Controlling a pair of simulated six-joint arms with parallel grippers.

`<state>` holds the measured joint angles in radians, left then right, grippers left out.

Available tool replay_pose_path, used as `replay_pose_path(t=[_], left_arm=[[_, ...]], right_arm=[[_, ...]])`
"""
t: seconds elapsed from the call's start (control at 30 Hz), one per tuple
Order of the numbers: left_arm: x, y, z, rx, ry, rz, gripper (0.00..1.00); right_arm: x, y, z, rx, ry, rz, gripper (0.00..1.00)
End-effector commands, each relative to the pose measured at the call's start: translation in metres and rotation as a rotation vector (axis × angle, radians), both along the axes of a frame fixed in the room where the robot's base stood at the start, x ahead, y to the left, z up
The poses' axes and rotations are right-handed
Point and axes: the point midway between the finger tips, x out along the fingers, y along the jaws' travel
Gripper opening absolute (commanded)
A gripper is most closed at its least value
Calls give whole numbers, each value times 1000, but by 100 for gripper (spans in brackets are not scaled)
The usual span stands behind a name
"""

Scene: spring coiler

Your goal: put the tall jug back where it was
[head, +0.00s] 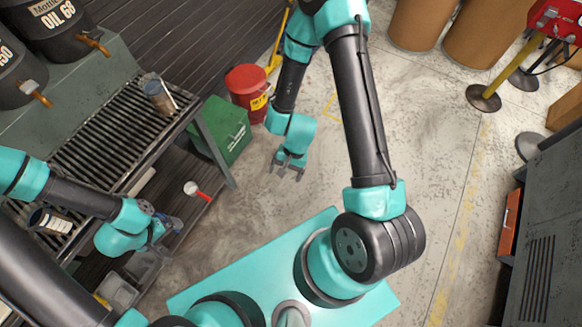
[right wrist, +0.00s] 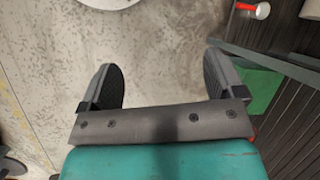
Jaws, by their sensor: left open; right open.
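Two cylindrical vessels are on the slatted rack (head: 100,150) in the head view, and I cannot tell for sure which is the tall jug. One, grey-brown with a darker lower part (head: 158,96), stands near the rack's far right end. The other, dark with a pale marked band (head: 50,221), is at the near left, partly beside my left arm. My left gripper (head: 172,224) is open near the rack's front edge, to the right of the dark vessel. My right gripper (head: 289,167) is open and empty above the floor; its spread fingers show in the right wrist view (right wrist: 163,85).
Oil drums (head: 65,25) with taps stand behind the rack. A green box (head: 222,130) and a red drum (head: 247,90) are beside its right end. A red-handled white-headed item (head: 193,188) lies below. Open floor (head: 420,130) is at right.

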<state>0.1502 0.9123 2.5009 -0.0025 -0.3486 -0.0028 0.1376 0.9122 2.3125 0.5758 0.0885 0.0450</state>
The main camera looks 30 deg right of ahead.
Motion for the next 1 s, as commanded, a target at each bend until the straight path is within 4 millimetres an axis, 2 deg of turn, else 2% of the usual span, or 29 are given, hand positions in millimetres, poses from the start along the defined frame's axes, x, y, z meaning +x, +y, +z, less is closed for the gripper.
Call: replay_pose_path(t=[0.17, 0.4, 1.0], left_arm=[[0, 0, 0, 0, 0, 0, 94], [0, 0, 0, 0, 0, 0, 94], [0, 0, 0, 0, 0, 0, 94]], right_arm=[[-4, -24, -9, -64, -195, 263, 88], [4, -25, -10, -60, -407, 474, 88], [6, -23, -9, -55, -434, 498, 88]])
